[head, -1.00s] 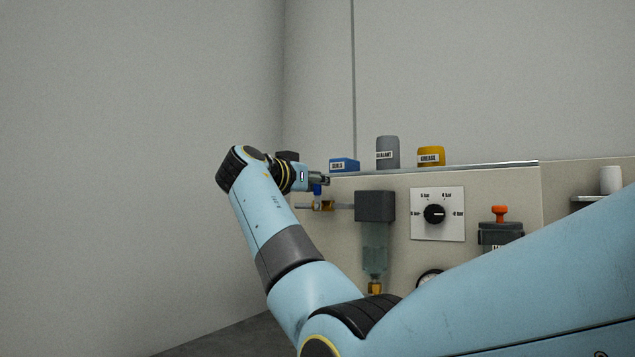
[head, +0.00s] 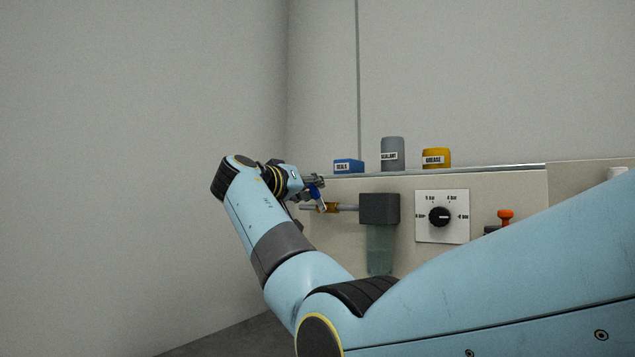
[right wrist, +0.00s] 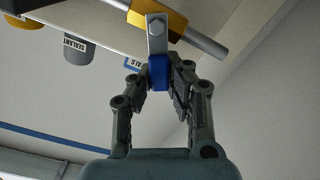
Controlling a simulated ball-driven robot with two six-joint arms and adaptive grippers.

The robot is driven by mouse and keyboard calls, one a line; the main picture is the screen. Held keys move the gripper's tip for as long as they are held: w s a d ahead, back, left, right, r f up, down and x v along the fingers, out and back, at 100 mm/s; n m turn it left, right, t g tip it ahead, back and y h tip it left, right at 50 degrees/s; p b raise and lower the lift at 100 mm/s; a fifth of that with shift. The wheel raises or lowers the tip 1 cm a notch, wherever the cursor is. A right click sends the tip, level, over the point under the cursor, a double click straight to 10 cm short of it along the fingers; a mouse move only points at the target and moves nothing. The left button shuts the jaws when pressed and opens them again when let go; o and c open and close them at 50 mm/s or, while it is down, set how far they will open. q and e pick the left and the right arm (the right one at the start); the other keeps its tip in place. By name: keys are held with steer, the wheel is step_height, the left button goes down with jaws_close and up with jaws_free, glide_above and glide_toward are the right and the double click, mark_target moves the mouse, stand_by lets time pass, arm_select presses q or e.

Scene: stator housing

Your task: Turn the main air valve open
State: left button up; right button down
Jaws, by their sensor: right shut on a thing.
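The main air valve is a brass body (head: 329,208) on a thin pipe left of a dark filter block, with a blue-tipped lever handle (head: 315,194). In the right wrist view the brass body (right wrist: 158,14) is at the top, and the metal lever (right wrist: 157,32) runs down from it to a blue grip (right wrist: 160,76). My right gripper (head: 314,182) is at the lever; in the right wrist view its fingers (right wrist: 160,78) are shut around the blue grip. In the head view the lever is tilted, and the gripper partly hides it. My left gripper is not in view.
The filter block (head: 379,208) and a pressure dial (head: 439,216) are on the panel right of the valve. A blue seals box (head: 348,166), grey sealant can (head: 392,154) and yellow grease can (head: 436,158) stand on the ledge above. A wall is at left.

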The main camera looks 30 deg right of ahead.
steer(key=n, duration=0.2)
steer(key=w, duration=0.1)
steer(key=shift+a+f+n+p, duration=0.25)
steer(key=shift+f+n+p, duration=0.05)
steer(key=shift+n, duration=0.1)
steer(key=shift+w+a+f+n+p, duration=0.1)
steer(key=shift+w+f+n+p, duration=0.35)
steer(key=shift+n, duration=1.15)
steer(key=shift+w+a+f+n+p, duration=0.15)
steer(key=shift+f+n+p, duration=0.25)
steer(key=shift+f+n, duration=0.85)
steer(key=shift+w+a+f+n+p, duration=0.15)
steer(key=shift+f+n+p, duration=0.25)
steer(key=shift+n, duration=1.55)
steer(key=c, duration=1.2)
jaws_free()
steer(key=shift+w, duration=0.1)
steer(key=shift+c, duration=0.2)
steer(key=v, duration=1.2)
